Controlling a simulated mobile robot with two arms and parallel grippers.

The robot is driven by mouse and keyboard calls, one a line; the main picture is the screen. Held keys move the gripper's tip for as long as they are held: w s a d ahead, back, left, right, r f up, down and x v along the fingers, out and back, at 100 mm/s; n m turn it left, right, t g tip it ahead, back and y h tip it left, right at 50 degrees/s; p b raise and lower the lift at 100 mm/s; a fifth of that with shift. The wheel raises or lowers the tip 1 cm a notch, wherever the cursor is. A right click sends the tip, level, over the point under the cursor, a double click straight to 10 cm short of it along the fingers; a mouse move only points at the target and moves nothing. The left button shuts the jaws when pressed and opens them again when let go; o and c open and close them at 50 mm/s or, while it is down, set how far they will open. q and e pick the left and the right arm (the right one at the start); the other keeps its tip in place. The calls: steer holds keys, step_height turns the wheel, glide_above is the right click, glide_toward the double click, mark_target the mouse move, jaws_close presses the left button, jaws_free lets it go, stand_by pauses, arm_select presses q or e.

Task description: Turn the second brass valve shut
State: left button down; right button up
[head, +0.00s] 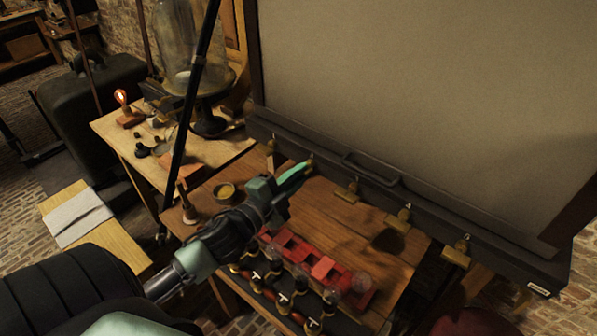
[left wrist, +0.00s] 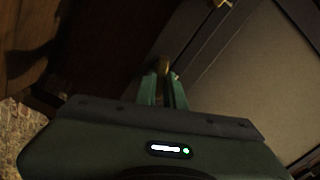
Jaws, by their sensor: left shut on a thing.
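A row of several brass valves runs along the lower edge of a dark frame in the head view. My left gripper (head: 303,168) reaches the second valve from the left (head: 309,159), and its green fingers are shut on it. In the left wrist view the two fingers (left wrist: 163,88) close around a small brass part (left wrist: 163,68), and the fingers hide much of it. The leftmost valve (head: 271,146) and the third valve (head: 350,191) are free, as are two more valves to the right. The exact angle of the gripped handle cannot be told. My right gripper is not in view.
The dark frame (head: 430,205) holds a large pale panel (head: 420,90) above the wooden table (head: 330,215). A red rack (head: 320,268) with jars and black-and-brass pieces stands below my left arm.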

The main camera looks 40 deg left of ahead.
arm_select(q)
steer(key=shift+d+f+m, duration=0.1)
steer(key=shift+f+m, duration=0.1)
steer(key=shift+m, duration=2.1)
steer(key=c, duration=1.5)
jaws_free()
steer(key=shift+s, duration=0.1)
steer(key=s+b, duration=0.2)
steer(key=s, duration=0.5)
steer(key=shift+s+a, duration=0.3)
steer(key=shift+s, duration=0.05)
